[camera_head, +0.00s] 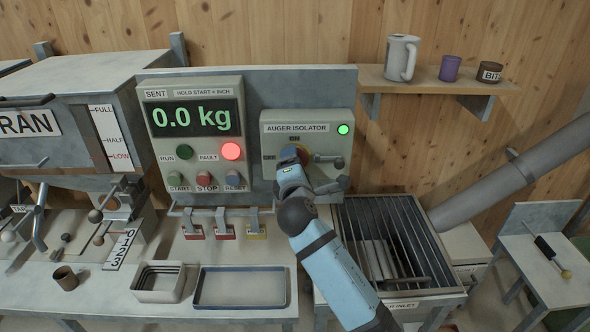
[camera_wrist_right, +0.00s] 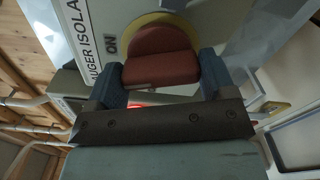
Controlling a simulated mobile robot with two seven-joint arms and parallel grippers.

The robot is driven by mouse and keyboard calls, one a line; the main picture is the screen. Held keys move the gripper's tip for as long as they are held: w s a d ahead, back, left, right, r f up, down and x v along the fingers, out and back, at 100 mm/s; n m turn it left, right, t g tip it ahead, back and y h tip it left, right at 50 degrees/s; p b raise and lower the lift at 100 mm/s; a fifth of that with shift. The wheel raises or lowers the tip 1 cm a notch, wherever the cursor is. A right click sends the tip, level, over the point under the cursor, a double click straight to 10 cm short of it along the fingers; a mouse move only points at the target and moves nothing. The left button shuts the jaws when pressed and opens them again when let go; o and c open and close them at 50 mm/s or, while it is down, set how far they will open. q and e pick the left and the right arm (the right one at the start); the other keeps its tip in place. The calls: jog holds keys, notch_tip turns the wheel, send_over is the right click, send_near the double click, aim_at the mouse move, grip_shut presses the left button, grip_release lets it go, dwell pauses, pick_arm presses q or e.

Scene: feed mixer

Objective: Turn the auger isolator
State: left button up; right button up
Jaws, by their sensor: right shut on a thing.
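The auger isolator box (camera_head: 275,128) is grey, with ON and OFF marks and a lit green lamp (camera_head: 343,129) at its upper right. Its red knob (camera_wrist_right: 160,57) sits on a yellow disc in the right wrist view. My right gripper (camera_wrist_right: 162,82) is shut on this knob, one blue finger on each side. In the head view my right gripper (camera_head: 290,160) and arm cover much of the knob and dial. I cannot tell for certain which mark the knob points to. My left gripper is not in view.
A control box (camera_head: 196,133) left of the isolator reads 0.0 kg, with a red lamp lit by FAULT. A lever handle (camera_head: 330,186) sticks out at the isolator's right. Below are a barred inlet (camera_head: 440,290), a blue-rimmed tray (camera_head: 240,305) and several hanging tags.

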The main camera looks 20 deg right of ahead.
jog(key=shift+m+b, duration=0.55)
jog(key=shift+m, duration=1.45)
jog(key=o, duration=0.9)
